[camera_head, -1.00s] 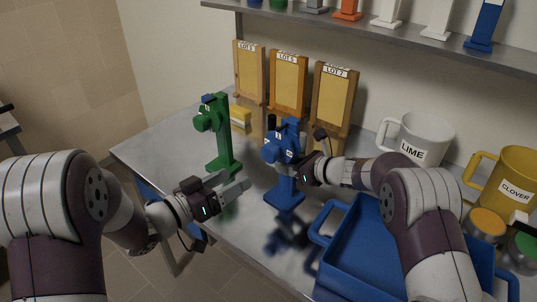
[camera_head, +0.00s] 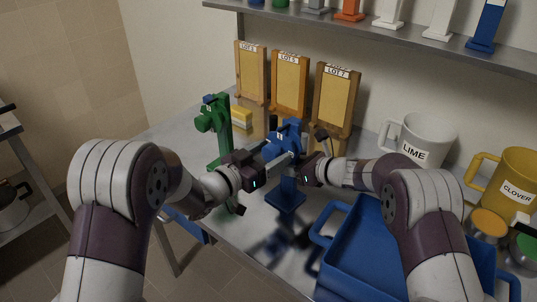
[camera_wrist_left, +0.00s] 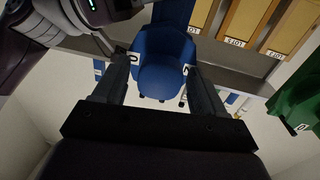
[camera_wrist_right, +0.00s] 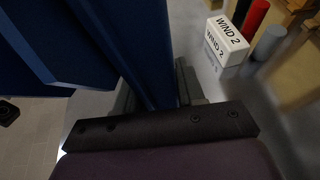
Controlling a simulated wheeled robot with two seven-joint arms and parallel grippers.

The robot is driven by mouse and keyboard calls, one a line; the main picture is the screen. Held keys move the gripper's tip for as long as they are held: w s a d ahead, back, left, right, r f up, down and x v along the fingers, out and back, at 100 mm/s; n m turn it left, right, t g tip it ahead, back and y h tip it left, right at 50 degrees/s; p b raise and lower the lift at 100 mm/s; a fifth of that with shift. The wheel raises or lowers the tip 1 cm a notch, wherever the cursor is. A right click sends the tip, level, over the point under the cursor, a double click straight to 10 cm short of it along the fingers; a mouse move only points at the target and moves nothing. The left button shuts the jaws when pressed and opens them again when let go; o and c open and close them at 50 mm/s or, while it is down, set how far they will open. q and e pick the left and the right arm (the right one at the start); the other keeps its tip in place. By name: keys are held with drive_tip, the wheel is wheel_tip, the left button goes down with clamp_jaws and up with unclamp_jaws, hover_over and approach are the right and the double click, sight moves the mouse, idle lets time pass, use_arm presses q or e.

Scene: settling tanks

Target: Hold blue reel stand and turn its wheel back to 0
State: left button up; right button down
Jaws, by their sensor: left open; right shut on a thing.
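The blue reel stand (camera_head: 286,201) stands upright on the metal table, its wheel hub at the top facing my left gripper. My right gripper (camera_head: 300,166) is shut on the stand's upper part; its blue post (camera_wrist_right: 150,50) shows between the fingers in the right wrist view. My left gripper (camera_head: 282,162) is open in front of the wheel. In the left wrist view the blue wheel (camera_wrist_left: 161,75) sits between the spread left fingers, with small white labels on either side. Whether the fingers touch it, I cannot tell.
A green reel stand (camera_head: 221,130) stands left of the blue one, close to my left arm. A blue tray (camera_head: 345,262) lies at the front right. Lot boards (camera_head: 335,95) lean at the back. The LIME mug (camera_head: 425,135) and CLOVER mug (camera_head: 512,180) are at the right.

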use_arm(q)
drive_tip(key=c, duration=1)
drive_tip(key=shift+n, duration=0.4)
drive_tip(key=n, duration=0.3)
drive_tip(key=shift+n, duration=0.4)
drive_tip(key=n, duration=0.4)
drive_tip(key=shift+a+n, duration=0.1)
drive_tip(key=shift+n, duration=0.3)
drive_tip(key=n, duration=0.4)
drive_tip(key=shift+n+t, duration=0.3)
drive_tip(key=shift+t, duration=0.1)
drive_tip(key=shift+f+n+y, duration=0.1)
drive_tip(key=shift+n+y, duration=0.2)
drive_tip(key=shift+n, duration=2)
